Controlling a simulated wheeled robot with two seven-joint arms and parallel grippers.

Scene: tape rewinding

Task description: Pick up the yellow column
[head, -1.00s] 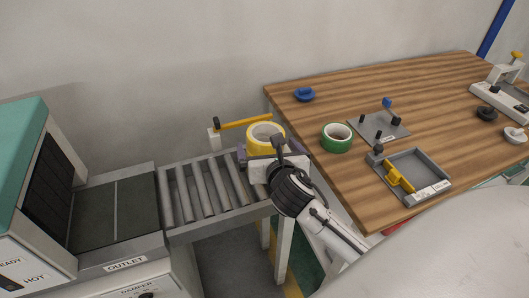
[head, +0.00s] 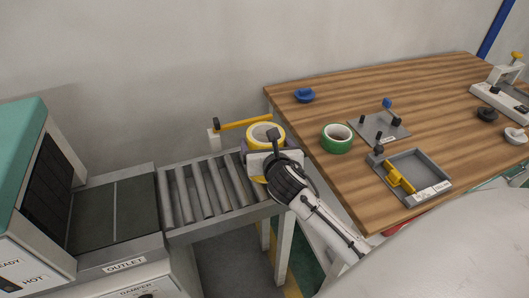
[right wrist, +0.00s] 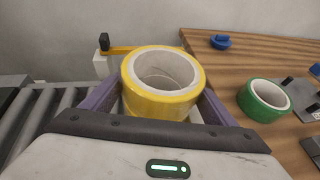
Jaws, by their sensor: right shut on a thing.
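The yellow column, a yellow tape roll with a pale core (head: 265,133), is at the right end of the roller conveyor, beside the table's left edge. In the right wrist view the yellow roll (right wrist: 160,86) sits upright between the two purple fingers of my right gripper (right wrist: 162,98). The right gripper also shows in the head view (head: 262,146), shut on the roll. The underside of the roll is hidden, so I cannot tell whether it touches the rollers. My left gripper is not in view.
A yellow bar (head: 245,124) stands behind the roll. The wooden table (head: 340,100) holds a green tape roll (head: 337,137), a blue piece (head: 304,94), a grey pin plate (head: 365,126) and a grey tray (head: 440,182). The conveyor rollers (head: 205,190) to the left are bare.

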